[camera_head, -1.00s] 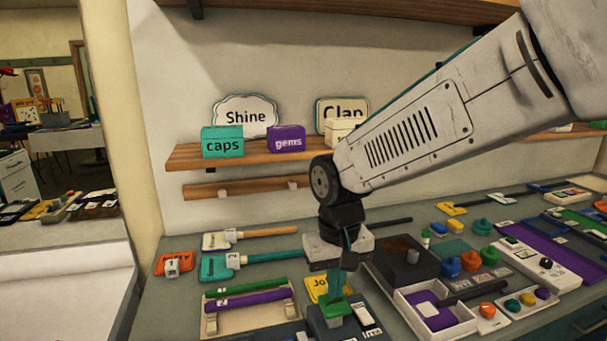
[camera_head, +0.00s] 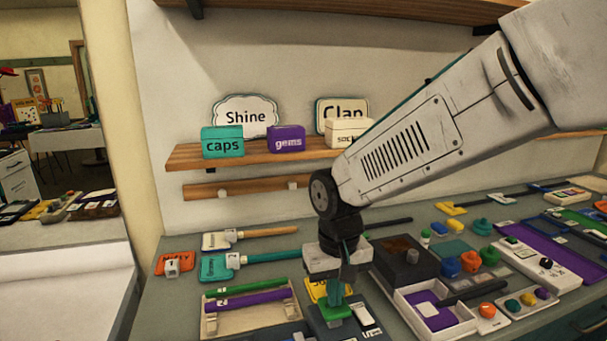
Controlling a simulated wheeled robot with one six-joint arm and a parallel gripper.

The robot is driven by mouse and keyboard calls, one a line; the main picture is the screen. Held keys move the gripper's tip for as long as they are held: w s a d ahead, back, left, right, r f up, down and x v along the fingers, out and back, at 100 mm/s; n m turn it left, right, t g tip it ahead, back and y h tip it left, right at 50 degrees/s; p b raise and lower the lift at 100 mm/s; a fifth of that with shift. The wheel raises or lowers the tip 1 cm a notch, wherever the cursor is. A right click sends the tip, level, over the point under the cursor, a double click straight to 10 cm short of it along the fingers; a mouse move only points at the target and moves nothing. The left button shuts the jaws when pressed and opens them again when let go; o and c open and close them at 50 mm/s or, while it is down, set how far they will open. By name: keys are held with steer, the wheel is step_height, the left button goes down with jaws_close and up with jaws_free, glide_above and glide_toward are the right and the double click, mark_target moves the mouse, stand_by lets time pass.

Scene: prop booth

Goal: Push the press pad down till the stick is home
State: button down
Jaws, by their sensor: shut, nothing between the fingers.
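The green press pad (camera_head: 336,312) sits low on a dark base (camera_head: 318,327) at the front middle of the counter. My gripper (camera_head: 334,299) is shut, points down and stands right over the pad, with its teal fingertips seeming to touch the pad's top. Nothing shows between the fingers. The stick itself is hidden or cannot be told apart under the pad, so I cannot see how deep it sits.
A wooden rack (camera_head: 251,313) with a green and a purple rod is left of the base. A white tray (camera_head: 408,300) with a purple block is close on the right. A dark box (camera_head: 402,260) stands behind it. A yellow card lies behind the pad.

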steer(key=shift+f, duration=1.45)
step_height(320, 180, up, 10)
stand_by(1.0)
steer(key=s+d+r+m+t, duration=0.1)
steer(key=s+d+m, duration=0.2)
steer(key=s+d, duration=1.6)
steer(key=shift+s+d+r, duration=0.25)
steer(key=shift+d+r, duration=0.05)
steer(key=shift+d, duration=0.6)
